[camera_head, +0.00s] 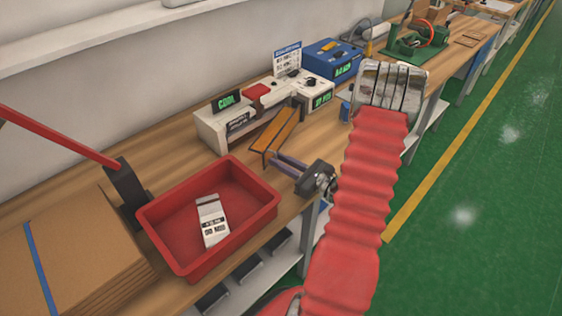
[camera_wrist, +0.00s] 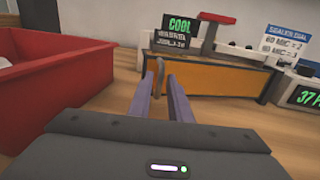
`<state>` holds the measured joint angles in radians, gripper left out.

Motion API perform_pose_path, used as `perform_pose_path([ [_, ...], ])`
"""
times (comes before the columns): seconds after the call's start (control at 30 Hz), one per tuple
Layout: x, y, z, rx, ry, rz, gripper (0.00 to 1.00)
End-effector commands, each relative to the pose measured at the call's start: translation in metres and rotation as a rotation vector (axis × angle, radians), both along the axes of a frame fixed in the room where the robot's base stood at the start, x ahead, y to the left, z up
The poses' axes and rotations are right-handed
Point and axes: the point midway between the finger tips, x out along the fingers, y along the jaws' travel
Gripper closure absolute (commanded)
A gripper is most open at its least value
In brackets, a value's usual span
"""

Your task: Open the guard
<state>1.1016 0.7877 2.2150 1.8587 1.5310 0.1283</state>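The guard is an orange panel in a dark frame (camera_head: 275,130) at the front of the pale sealing machine (camera_head: 222,130). It stands across the machine's front in the wrist view (camera_wrist: 215,78). A thin, bent grey-brown handle (camera_wrist: 158,72) rises at the guard's left end, at my fingertips. My gripper (camera_head: 272,158) has purple fingers reaching toward the guard's lower left. In the wrist view, my gripper (camera_wrist: 163,80) has its fingers apart, with the handle close to the left finger. I cannot tell whether they touch. The machine's display reads COOL (camera_wrist: 180,23).
A red bin (camera_head: 160,225) holding a labelled white packet (camera_head: 211,220) stands left of my gripper. Cardboard (camera_head: 75,255) and a red-handled lever tool (camera_head: 125,190) are farther left. A white box with a green readout (camera_head: 310,93) and a blue case (camera_head: 333,60) stand beyond the machine.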

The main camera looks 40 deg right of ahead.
Motion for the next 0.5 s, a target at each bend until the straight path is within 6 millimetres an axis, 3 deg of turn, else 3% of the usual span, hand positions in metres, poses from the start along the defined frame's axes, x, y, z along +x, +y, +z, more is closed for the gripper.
perform_pose_path([
  [0.23, -0.0002, 0.0, 0.0, 0.0, 0.0, 0.0, 1.0],
  [0.5, -0.0003, -0.0002, 0.0001, 0.0, 0.0, 0.0, 1.0],
])
